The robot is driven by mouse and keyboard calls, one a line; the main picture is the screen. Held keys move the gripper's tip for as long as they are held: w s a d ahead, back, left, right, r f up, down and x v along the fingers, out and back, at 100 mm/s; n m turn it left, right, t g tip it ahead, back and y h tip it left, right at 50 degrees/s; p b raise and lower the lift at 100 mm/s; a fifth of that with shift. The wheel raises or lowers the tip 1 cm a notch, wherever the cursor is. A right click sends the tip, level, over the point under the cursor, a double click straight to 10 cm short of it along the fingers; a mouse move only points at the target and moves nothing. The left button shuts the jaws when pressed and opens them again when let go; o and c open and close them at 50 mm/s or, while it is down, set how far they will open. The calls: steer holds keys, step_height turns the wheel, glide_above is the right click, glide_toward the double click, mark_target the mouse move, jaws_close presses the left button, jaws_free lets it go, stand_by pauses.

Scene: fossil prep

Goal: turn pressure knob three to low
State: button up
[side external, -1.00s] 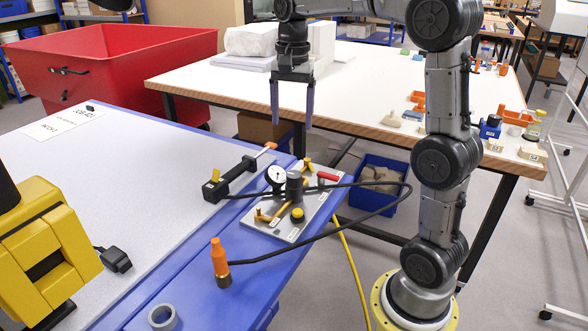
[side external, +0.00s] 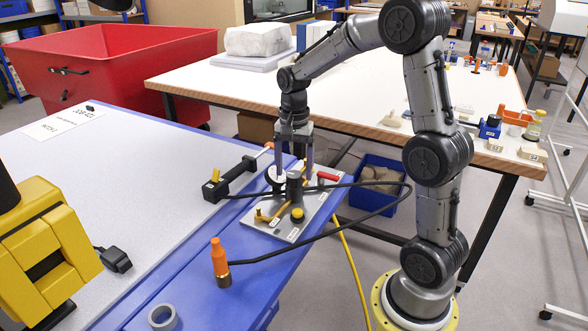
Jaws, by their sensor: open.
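A light grey plate (side external: 311,218) on the blue bench edge carries the pressure fittings. On it are a white-faced gauge (side external: 276,174), a dark grey cylinder (side external: 294,188), a yellow round knob (side external: 297,214), a brass-yellow fitting (side external: 262,215) and a red handle (side external: 328,175). I cannot read which is knob three or any low mark. My gripper (side external: 296,172) points down, open, over the far part of the plate. Its fingers partly hide the gauge and a yellow fitting behind the cylinder. Whether they touch anything cannot be told.
An orange-topped tool (side external: 220,263) stands in front. A white-topped table (side external: 230,83) is behind; the grey bench top (side external: 110,185) is mostly clear.

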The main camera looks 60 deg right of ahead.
steer(key=shift+f, duration=0.3)
jaws_close()
stand_by(0.3)
